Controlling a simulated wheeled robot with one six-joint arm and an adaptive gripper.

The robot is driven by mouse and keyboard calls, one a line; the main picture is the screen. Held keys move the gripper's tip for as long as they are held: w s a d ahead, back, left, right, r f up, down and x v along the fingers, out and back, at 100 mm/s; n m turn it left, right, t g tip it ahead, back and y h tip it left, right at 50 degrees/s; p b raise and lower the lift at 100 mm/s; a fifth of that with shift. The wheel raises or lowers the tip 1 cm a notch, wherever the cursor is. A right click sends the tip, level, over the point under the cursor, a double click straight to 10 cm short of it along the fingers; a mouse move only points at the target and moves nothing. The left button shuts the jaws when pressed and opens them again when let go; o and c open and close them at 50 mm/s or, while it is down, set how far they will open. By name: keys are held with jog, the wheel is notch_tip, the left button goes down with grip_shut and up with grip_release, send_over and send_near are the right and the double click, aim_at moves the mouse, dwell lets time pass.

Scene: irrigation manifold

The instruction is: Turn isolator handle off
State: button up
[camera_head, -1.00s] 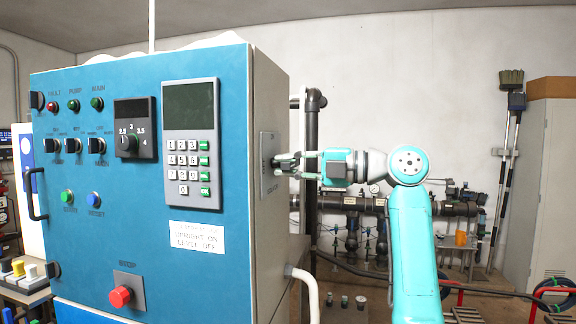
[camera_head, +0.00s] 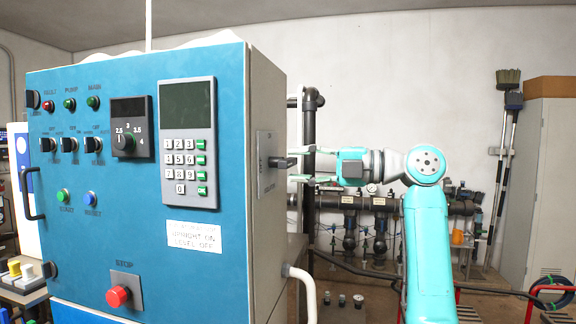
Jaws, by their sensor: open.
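The isolator handle (camera_head: 283,162) is a short dark lever on a grey plate (camera_head: 265,164) on the right side wall of the blue cabinet (camera_head: 130,220). It shows as a roughly level bar, seen at a steep slant. My gripper (camera_head: 298,179) is open and empty just right of the handle, with a small gap in the picture between its fingertips and the handle. A white label (camera_head: 194,237) on the cabinet front reads upright on, level off.
The front carries a keypad (camera_head: 190,160), a dial (camera_head: 128,140), and a red stop button (camera_head: 118,296). A white pipe rail (camera_head: 305,288) stands by the cabinet's lower right. Dark pipework (camera_head: 350,205) runs behind my arm.

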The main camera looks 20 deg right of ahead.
jog(key=v, duration=0.8)
jog(key=shift+s+d, duration=0.15)
jog(key=shift+d, duration=0.2)
